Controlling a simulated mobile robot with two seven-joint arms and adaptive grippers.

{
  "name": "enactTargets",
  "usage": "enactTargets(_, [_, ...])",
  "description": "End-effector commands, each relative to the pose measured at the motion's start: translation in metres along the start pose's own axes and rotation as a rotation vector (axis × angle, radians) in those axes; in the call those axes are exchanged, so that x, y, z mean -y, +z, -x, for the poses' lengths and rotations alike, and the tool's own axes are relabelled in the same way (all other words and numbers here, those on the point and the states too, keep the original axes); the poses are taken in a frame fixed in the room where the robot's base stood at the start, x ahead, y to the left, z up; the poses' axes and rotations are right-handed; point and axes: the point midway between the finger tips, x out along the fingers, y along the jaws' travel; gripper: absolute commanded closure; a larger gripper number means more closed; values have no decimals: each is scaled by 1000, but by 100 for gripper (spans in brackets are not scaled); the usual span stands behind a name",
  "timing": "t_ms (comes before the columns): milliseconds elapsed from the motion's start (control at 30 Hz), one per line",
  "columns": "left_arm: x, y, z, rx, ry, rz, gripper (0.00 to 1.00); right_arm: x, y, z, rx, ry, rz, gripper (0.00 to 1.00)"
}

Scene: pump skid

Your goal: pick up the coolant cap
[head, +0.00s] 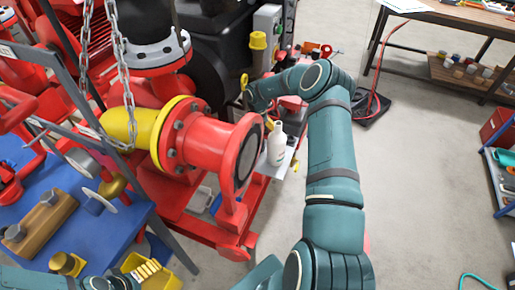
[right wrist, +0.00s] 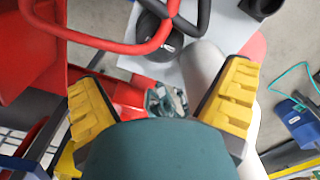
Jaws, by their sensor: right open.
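I cannot pick out the coolant cap for certain. A black round piece (right wrist: 158,40) lies beyond the fingers in the right wrist view, partly behind a red bent handle; I cannot tell whether it is the cap. My right gripper (right wrist: 160,108) is open, its yellow ribbed fingers wide apart with nothing seen held between them.
A white bottle (head: 277,147) stands beside the red flange (head: 247,155), near my right forearm. A chain (head: 125,75) hangs by the yellow pipe elbow (head: 118,127). A blue bench (head: 95,238) is at left. Floor to the right is clear up to a shelf cart (head: 497,180).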

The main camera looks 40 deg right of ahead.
Motion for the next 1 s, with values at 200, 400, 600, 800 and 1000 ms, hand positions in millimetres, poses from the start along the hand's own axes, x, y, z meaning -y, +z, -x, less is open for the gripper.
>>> enactTargets(200, [1, 1, -2, 2, 0, -1, 0, -1, 0, -18, 0, 0, 1, 3])
enactTargets(400, [2, 2, -5, 4, 1, -1, 0, 1, 2, -32, 0, 0, 1, 3])
enactTargets(600, [3, 4, -9, 8, 1, -3, 0, 2, 4, -62, -1, 0, 0, 3])
enactTargets(800, [4, 5, -9, 10, 1, -3, 0, 3, 5, -70, 2, 0, 0, 3])
enactTargets(1000, [3, 5, -9, 9, 1, -3, 0, 3, 5, -69, 2, 0, 0, 34])
